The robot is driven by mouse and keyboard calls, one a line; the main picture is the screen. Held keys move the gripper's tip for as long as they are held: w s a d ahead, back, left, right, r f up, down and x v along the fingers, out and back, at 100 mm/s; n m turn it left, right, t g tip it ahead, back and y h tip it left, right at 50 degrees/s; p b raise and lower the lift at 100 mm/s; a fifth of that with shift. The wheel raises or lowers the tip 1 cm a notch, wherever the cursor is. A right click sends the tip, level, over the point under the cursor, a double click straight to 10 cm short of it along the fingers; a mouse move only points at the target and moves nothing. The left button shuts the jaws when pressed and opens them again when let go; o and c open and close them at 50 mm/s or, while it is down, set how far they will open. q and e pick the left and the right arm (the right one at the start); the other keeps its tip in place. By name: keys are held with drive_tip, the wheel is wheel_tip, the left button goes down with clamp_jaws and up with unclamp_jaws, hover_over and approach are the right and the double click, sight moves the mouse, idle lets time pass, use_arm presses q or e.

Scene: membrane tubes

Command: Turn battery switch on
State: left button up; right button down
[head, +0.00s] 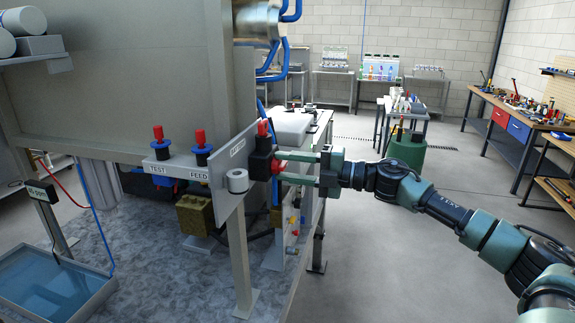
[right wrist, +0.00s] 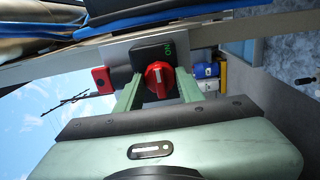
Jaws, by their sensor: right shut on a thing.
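A green "ON" mark shows on the black switch face (right wrist: 150,50), and a pale line crosses the knob. My left gripper is not in view.
Red-topped valves marked TEST (head: 158,137) and FEED (head: 201,140) stand on a bracket to the left. A blue water tray (head: 105,286) lies at the lower left. Open floor (head: 400,255) lies right of the rig, with workbenches (head: 515,118) beyond.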

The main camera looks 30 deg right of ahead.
idle(0.3)
drive_tip(key=c, duration=0.9)
unclamp_jaws()
drive_tip(key=b+v, duration=0.7)
drive_tip(key=b, duration=0.9)
drive_tip(key=shift+s+d, duration=0.25)
drive_tip(key=shift+d, duration=0.05)
drive_tip(key=shift+f, duration=0.1)
